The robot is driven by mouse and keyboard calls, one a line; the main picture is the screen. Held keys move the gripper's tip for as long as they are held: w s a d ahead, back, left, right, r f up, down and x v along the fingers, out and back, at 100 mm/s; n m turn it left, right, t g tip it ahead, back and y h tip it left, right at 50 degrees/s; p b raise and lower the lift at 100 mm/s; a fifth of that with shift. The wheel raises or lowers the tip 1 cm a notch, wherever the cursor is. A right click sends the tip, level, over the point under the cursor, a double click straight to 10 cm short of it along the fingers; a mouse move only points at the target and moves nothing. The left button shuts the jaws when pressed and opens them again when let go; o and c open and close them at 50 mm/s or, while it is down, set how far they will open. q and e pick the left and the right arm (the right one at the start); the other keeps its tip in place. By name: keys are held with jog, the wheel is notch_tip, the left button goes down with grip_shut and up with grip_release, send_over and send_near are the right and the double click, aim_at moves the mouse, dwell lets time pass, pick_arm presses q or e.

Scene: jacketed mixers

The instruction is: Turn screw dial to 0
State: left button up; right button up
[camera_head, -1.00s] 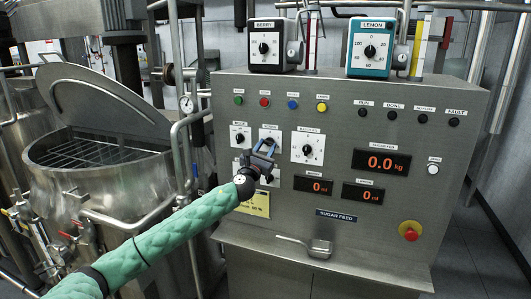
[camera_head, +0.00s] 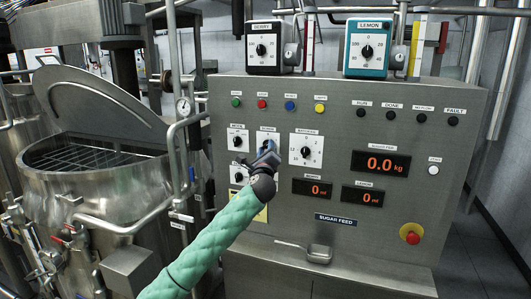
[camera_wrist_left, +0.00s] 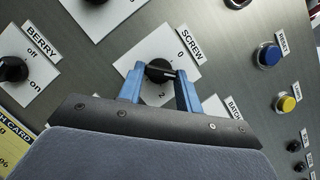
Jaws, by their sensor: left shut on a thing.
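The screw dial (camera_wrist_left: 158,72) is a black knob on a white plate labelled SCREW, with 0 at the plate's upper right and a 2 below the knob in the left wrist view. The pale mark on the knob points right, between the 0 and the 2. My left gripper (camera_wrist_left: 160,82) has its blue fingers on either side of the knob and is shut on it. In the head view my left gripper (camera_head: 264,158) is at the panel and hides most of the dial, with the plate's top (camera_head: 267,135) showing. My right gripper is not in view.
The batch dial (camera_head: 306,150) is close on the right. The mode dial (camera_head: 238,142) is on the left and the berry dial (camera_wrist_left: 12,70) below it. Coloured buttons (camera_head: 290,105) line the panel above. A scoop (camera_head: 318,253) lies on the ledge below. An open mixer (camera_head: 90,150) stands left.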

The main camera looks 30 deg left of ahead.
pick_arm(q)
jog(key=n+g, duration=0.1)
jog(key=n, duration=0.2)
jog(key=n+g+p, duration=0.1)
jog(key=n, duration=0.3)
jog(key=n+g, duration=0.2)
jog(key=n, duration=0.1)
jog(key=shift+d+r+n, duration=0.15)
jog(key=shift+r+n, duration=0.15)
jog(key=shift+n, duration=0.1)
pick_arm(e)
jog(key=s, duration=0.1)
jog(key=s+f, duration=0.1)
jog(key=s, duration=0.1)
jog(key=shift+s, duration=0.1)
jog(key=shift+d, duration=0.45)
pick_arm(q)
jog(key=o, duration=1)
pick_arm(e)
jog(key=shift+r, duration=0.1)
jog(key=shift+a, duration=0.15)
